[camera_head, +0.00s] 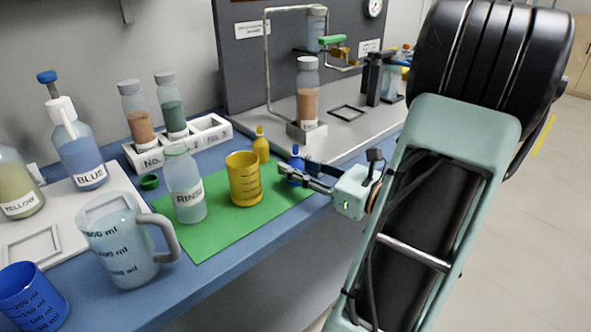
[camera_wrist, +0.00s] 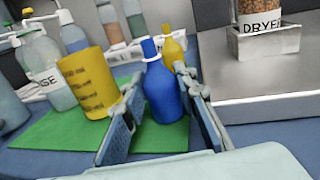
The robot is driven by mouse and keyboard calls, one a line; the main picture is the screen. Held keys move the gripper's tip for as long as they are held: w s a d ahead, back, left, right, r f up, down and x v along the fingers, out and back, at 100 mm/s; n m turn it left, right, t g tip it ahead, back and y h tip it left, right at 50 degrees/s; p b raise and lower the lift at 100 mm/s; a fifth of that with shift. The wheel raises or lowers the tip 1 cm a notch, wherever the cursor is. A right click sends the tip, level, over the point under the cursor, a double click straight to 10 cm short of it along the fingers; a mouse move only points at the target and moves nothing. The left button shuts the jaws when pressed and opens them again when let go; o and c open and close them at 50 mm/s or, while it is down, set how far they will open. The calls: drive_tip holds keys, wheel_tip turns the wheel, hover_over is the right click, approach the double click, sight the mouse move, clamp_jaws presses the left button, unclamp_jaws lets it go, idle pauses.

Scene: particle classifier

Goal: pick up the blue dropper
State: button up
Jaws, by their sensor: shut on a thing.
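The blue dropper (camera_wrist: 162,94) is a small blue bottle with a narrow neck and cap, upright on the green mat (camera_wrist: 60,132). In the head view the blue dropper (camera_head: 295,166) shows at the right part of the mat, partly hidden by the fingers. My gripper (camera_head: 298,174) reaches it from the right. In the wrist view my gripper (camera_wrist: 165,112) has one finger on each side of the bottle's body and is shut on it.
A yellow measuring cup (camera_head: 244,178) and a yellow dropper (camera_head: 261,144) stand close by on the mat. A RINSE bottle (camera_head: 184,186) and a clear jug (camera_head: 122,244) stand farther left. The grey apparatus base (camera_head: 345,128) lies behind. The bench's front edge is near.

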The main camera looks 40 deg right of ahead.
sight(297, 157)
drive_tip(key=shift+r, duration=0.15)
drive_tip(key=shift+r+p, duration=0.75)
drive_tip(key=shift+r, duration=0.65)
drive_tip(key=shift+s+r, duration=0.2)
drive_tip(key=shift+r, duration=0.15)
drive_tip(key=s+a+r+p, duration=0.2)
drive_tip(key=s+r+p, duration=0.3)
drive_tip(key=s+r, duration=0.4)
drive_tip(key=shift+s+p, duration=0.4)
drive_tip(key=shift+s, duration=1.7)
drive_tip(key=shift+s+a+r, duration=0.1)
drive_tip(key=shift+a, duration=0.05)
